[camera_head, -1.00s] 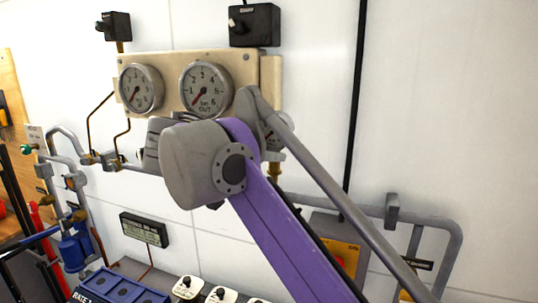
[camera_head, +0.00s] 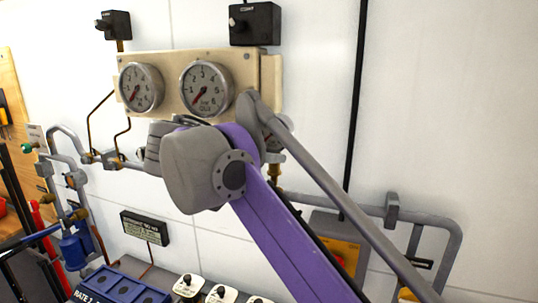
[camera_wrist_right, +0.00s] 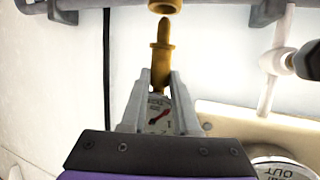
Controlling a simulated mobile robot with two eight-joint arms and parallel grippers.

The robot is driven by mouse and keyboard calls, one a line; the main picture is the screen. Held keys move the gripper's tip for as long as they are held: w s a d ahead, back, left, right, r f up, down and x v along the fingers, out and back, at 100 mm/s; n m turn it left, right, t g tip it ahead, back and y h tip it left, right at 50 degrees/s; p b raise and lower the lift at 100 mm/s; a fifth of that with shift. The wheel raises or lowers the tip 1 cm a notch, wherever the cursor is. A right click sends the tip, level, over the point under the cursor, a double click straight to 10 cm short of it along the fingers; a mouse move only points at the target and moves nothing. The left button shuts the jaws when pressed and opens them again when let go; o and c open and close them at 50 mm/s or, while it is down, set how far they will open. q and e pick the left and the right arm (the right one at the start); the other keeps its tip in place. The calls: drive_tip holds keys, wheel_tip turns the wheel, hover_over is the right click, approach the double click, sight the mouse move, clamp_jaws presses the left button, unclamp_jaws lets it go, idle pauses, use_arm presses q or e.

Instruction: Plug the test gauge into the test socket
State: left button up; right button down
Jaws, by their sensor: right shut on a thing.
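The test gauge (camera_wrist_right: 158,113) shows in the right wrist view, with a pale dial, a red needle and a brass stem. My right gripper (camera_wrist_right: 160,84) is shut on it, one finger on each side. The stem tip points at the brass mouth of the test socket (camera_wrist_right: 165,6), at the picture's top edge, with a small visible gap between them. In the head view my right wrist and arm hide most of the gauge; a slice of it (camera_head: 273,143) shows beside the arm. My left gripper is not in view.
A cream panel (camera_head: 165,62) with two fixed dial gauges is on the white wall behind my right arm. Grey pipework (camera_head: 435,225) runs at the right, and pipes with valves (camera_head: 75,180) stand at the left. A black display (camera_head: 145,228) and white switch boxes (camera_head: 188,287) are below.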

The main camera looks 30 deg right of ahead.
drive_tip(key=shift+f+b, duration=0.5)
drive_tip(key=shift+f, duration=1.3)
drive_tip(key=c, duration=0.6)
unclamp_jaws()
drive_tip(key=v, duration=1)
drive_tip(key=shift+s+a+p, duration=0.2)
drive_tip(key=shift+a+p, duration=0.1)
drive_tip(key=shift+a, duration=0.1)
drive_tip(key=s+f+n+y, duration=0.4)
drive_tip(key=f, duration=1.1)
drive_tip(key=s+f+n+y, duration=0.4)
drive_tip(key=s+f+n, duration=0.1)
drive_tip(key=f, duration=1)
drive_tip(key=s+f+n+y, duration=0.4)
drive_tip(key=s+f, duration=0.1)
drive_tip(key=f, duration=1)
drive_tip(key=shift+s+a+f+t+y, duration=0.15)
drive_tip(key=shift+a+f+t+y, duration=0.15)
drive_tip(key=shift+y, duration=0.1)
